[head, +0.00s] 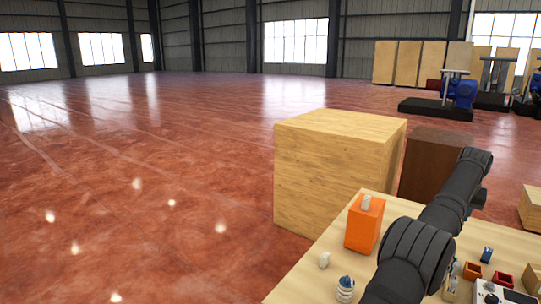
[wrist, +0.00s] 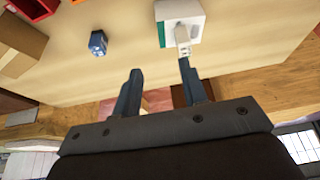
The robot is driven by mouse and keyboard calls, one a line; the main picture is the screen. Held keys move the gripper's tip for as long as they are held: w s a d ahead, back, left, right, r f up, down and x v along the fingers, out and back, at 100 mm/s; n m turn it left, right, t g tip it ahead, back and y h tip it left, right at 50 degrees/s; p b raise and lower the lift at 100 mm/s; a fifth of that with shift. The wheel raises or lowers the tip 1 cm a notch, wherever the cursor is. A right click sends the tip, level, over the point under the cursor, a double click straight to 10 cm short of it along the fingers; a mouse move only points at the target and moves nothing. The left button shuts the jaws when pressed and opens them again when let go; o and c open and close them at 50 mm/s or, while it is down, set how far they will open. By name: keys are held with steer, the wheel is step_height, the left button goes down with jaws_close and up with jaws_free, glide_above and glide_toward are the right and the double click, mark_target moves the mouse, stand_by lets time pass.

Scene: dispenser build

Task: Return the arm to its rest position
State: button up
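In the wrist view my gripper (wrist: 158,78) shows two dark blue-grey fingers spread apart, with nothing between them. Beyond the fingertips is the pale wooden table top (wrist: 240,45). My dark arm crosses the lower right of the head view, over the table (head: 318,275). The gripper's fingers cannot be made out there.
An orange box (head: 363,228) with a white piece on top stands on the table, near a small white piece (head: 324,260) and a blue-and-white item (head: 345,289). A white-and-green block (wrist: 180,20), a blue piece (wrist: 97,42) and bins lie beyond the fingers.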

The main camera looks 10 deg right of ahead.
steer(key=s+r, duration=0.5)
steer(key=s, duration=0.2)
steer(key=s+a+f+m+g, duration=0.1)
steer(key=s+a+m, duration=0.4)
steer(key=a, duration=0.5)
steer(key=s+a+f+m+g, duration=0.1)
steer(key=s+a+m, duration=0.4)
steer(key=a, duration=0.6)
steer(key=s+a+f+m+g, duration=0.2)
steer(key=s+a, duration=0.4)
steer(key=a, duration=0.4)
steer(key=m+g, duration=0.1)
steer(key=m, duration=0.1)
steer(key=shift+a+m+h, duration=0.2)
steer(key=shift+m+h, duration=0.1)
steer(key=shift+m, duration=0.1)
steer(key=shift+w+f, duration=0.1)
